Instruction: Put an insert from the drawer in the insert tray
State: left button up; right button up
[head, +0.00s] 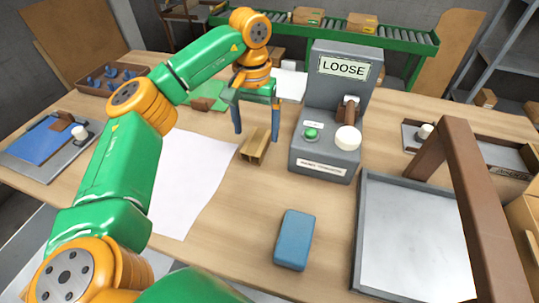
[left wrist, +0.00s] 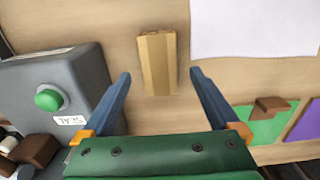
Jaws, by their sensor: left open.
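My left gripper (head: 256,134) is open and points down over the table, left of the grey machine. A tan grooved wooden piece (head: 255,147) lies on the table just below and in front of its fingertips. In the left wrist view the wooden piece (left wrist: 158,62) shows between and beyond the two blue fingers (left wrist: 160,74), with nothing gripped. A brown tray (head: 100,80) with several small blue pieces stands at the back left. I cannot tell which thing is the insert tray, and no drawer is clearly recognisable. My right gripper is out of view.
The grey machine (head: 325,140) has a "LOOSE" sign, a green button and a white knob. A blue block (head: 294,240) lies in front. A large grey tray (head: 410,240) and a brown frame (head: 470,190) fill the right. A white sheet (head: 190,185) lies left.

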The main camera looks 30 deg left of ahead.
aim_at(256, 141)
pick_arm(q)
notch_tip(256, 141, down, 4)
jog(key=shift+s+a+r, duration=0.1)
jog(key=shift+a+r, duration=0.05)
jog(key=shift+r, duration=0.1)
jog(key=shift+f, duration=0.3)
jog(key=shift+d, duration=0.2)
grip_shut()
